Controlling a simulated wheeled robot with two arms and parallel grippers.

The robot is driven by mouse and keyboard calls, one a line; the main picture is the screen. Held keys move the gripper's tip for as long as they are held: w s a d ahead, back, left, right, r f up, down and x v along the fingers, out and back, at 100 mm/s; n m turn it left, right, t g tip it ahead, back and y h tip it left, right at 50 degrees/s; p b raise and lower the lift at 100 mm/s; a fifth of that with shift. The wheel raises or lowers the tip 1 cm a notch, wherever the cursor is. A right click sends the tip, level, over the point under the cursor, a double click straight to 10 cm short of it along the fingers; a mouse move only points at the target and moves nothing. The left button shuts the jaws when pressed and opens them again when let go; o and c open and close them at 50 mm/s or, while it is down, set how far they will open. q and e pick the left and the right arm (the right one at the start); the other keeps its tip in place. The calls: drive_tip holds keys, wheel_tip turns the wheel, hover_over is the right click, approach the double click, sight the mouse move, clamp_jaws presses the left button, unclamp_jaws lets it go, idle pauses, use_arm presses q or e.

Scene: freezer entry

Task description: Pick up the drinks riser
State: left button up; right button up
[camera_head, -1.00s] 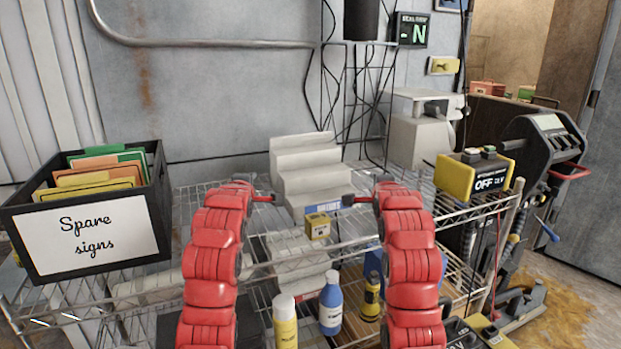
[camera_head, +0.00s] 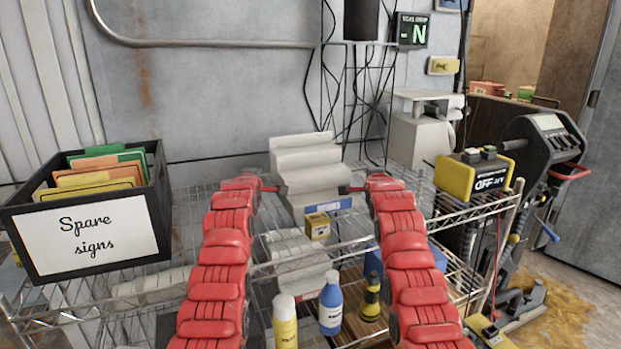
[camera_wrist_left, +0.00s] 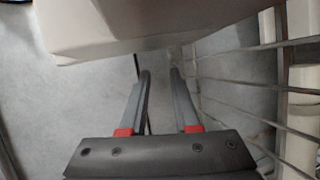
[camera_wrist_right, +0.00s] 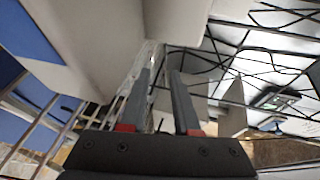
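The drinks riser is a pale stepped block (camera_head: 305,165) on the wire shelf, with a small blue-and-white label at its lower front. My left gripper (camera_head: 272,189) is at its left side and my right gripper (camera_head: 350,189) at its right side, both near mid-height. In the left wrist view the riser's pale body (camera_wrist_left: 130,22) fills the top, and my left fingers (camera_wrist_left: 159,73) stand apart with nothing visible between them. In the right wrist view its body (camera_wrist_right: 100,40) is at upper left, and my right fingers (camera_wrist_right: 160,72) are also apart. Contact cannot be told.
A black box of spare signs (camera_head: 95,235) stands at the left. A small yellow box (camera_head: 318,226) is in front of the riser. Bottles (camera_head: 331,303) stand below. A grey machine (camera_head: 420,135) and a yellow-black OFF box (camera_head: 475,178) are at the right.

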use_arm(q)
drive_tip(key=shift+w+d, duration=0.1)
drive_tip(key=shift+d, duration=0.2)
use_arm(e)
drive_tip(key=shift+w+a+f, duration=0.1)
drive_tip(key=shift+a, duration=0.15)
use_arm(q)
drive_tip(key=shift+d, duration=0.55)
use_arm(e)
drive_tip(key=shift+a, duration=0.55)
